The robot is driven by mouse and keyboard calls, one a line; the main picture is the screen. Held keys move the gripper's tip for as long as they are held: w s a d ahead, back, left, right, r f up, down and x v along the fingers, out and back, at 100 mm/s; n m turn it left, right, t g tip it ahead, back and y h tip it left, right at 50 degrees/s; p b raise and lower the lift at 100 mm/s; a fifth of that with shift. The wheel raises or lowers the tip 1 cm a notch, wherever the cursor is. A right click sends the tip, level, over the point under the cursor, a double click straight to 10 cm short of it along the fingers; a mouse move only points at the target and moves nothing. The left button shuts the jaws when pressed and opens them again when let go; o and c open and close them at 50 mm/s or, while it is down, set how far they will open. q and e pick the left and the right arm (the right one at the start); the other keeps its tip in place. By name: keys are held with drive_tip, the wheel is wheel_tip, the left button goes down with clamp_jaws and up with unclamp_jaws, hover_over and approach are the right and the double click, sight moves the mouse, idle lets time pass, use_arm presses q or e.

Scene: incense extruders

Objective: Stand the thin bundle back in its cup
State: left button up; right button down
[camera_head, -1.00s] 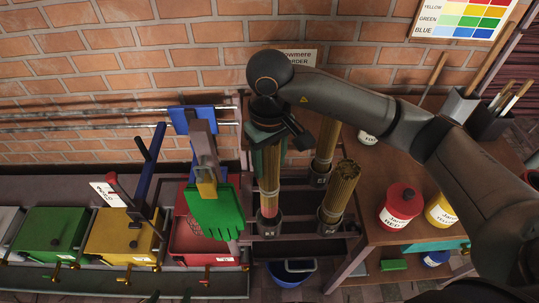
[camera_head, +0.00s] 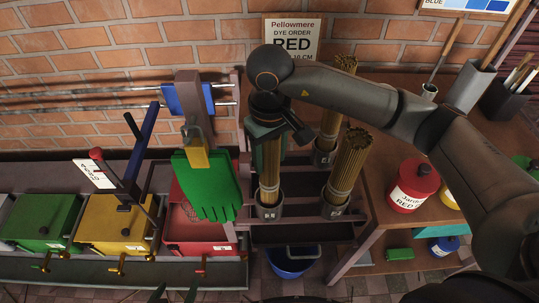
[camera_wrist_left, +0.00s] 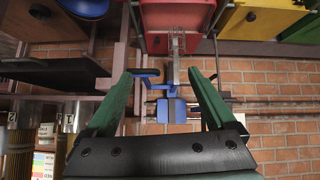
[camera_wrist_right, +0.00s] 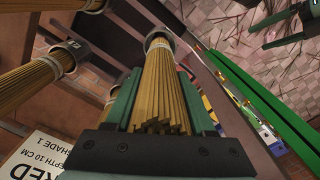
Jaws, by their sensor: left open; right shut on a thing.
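The thin bundle (camera_head: 270,172) of tan sticks stands nearly upright with its lower end inside a grey cup (camera_head: 269,211) on the rack. My right gripper (camera_head: 267,128) is shut on its upper part. In the right wrist view the bundle (camera_wrist_right: 160,85) runs between the fingers (camera_wrist_right: 160,105) into the cup's ring (camera_wrist_right: 158,38). Its lower tip is hidden in the cup; I cannot tell whether it touches the bottom. My left gripper (camera_wrist_left: 160,82) is open and empty; only its fingertips (camera_head: 175,292) show at the head view's bottom edge.
Two other bundles (camera_head: 350,165) (camera_head: 331,123) stand in cups right of and behind it. A green glove (camera_head: 208,185) hangs to the left above the red vat (camera_head: 190,236). A blue bucket (camera_head: 290,266) is below the rack. Red jar (camera_head: 413,187) stands on the right table.

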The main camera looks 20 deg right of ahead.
drive_tip(key=shift+f, duration=0.3)
drive_tip(key=shift+c, duration=0.9)
unclamp_jaws()
use_arm(q)
drive_tip(key=shift+w+d+r, duration=0.1)
drive_tip(key=shift+w+d, duration=0.1)
drive_tip(key=shift+w, duration=0.25)
use_arm(e)
drive_tip(key=shift+r, duration=0.3)
wheel_tip(320, 180, up, 11)
drive_tip(key=shift+f, duration=0.1)
drive_tip(key=shift+r, duration=0.55)
use_arm(q)
drive_tip(key=shift+r, duration=0.1)
